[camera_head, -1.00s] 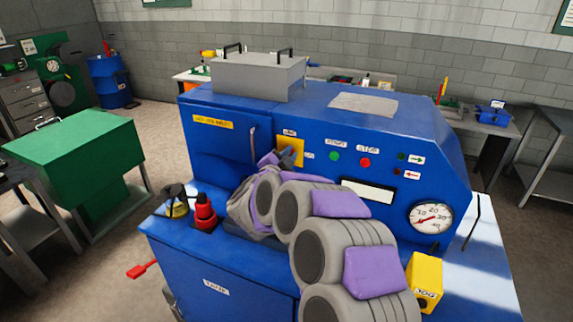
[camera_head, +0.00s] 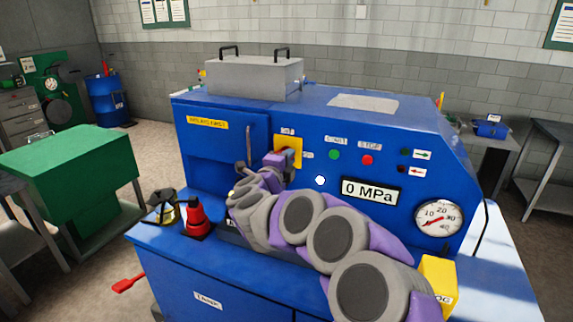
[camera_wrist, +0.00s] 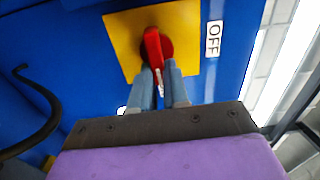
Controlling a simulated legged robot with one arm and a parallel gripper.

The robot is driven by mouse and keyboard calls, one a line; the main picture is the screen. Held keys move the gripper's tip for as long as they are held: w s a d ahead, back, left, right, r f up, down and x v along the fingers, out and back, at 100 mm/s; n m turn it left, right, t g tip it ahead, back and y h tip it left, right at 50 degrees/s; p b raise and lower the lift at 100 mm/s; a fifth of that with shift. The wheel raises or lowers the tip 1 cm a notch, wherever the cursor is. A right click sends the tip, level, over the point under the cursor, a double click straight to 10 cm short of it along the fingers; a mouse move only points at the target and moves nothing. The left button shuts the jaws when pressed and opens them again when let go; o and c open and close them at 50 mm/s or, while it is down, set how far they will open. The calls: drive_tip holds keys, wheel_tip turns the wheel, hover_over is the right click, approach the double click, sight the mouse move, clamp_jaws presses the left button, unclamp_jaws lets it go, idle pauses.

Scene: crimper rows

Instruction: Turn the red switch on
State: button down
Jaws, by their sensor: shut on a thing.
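The red switch (camera_wrist: 153,48) sits on a yellow plate (camera_wrist: 120,32) on the blue machine. In the wrist view its handle stands nearly upright in the picture, and an OFF label (camera_wrist: 213,39) is to the right of the plate. My gripper (camera_wrist: 158,70) is shut on the switch handle, one finger on each side. In the head view my gripper (camera_head: 284,160) is in front of the yellow plate, and the red switch is hidden behind it. A small label (camera_head: 288,131) is above the plate. The display (camera_head: 370,191) is lit and reads 0 MPa.
A white lamp (camera_head: 320,181) glows on the panel. Green (camera_head: 334,155) and red (camera_head: 367,160) buttons are right of the switch. A pressure gauge (camera_head: 437,217) is farther right. A red object (camera_head: 196,218) stands on the ledge. A black hook (camera_wrist: 40,115) is left of my gripper.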

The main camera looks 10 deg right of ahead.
drive_tip(key=shift+f+m, duration=0.15)
drive_tip(key=shift+m, duration=0.15)
drive_tip(key=c, duration=1.1)
unclamp_jaws()
drive_tip(key=shift+d, duration=0.15)
drive_tip(key=p+v, duration=0.2)
drive_tip(key=v, duration=1.5)
drive_tip(key=shift+s+a+p, duration=0.15)
drive_tip(key=shift+a+p, duration=0.1)
drive_tip(key=shift+p, duration=0.05)
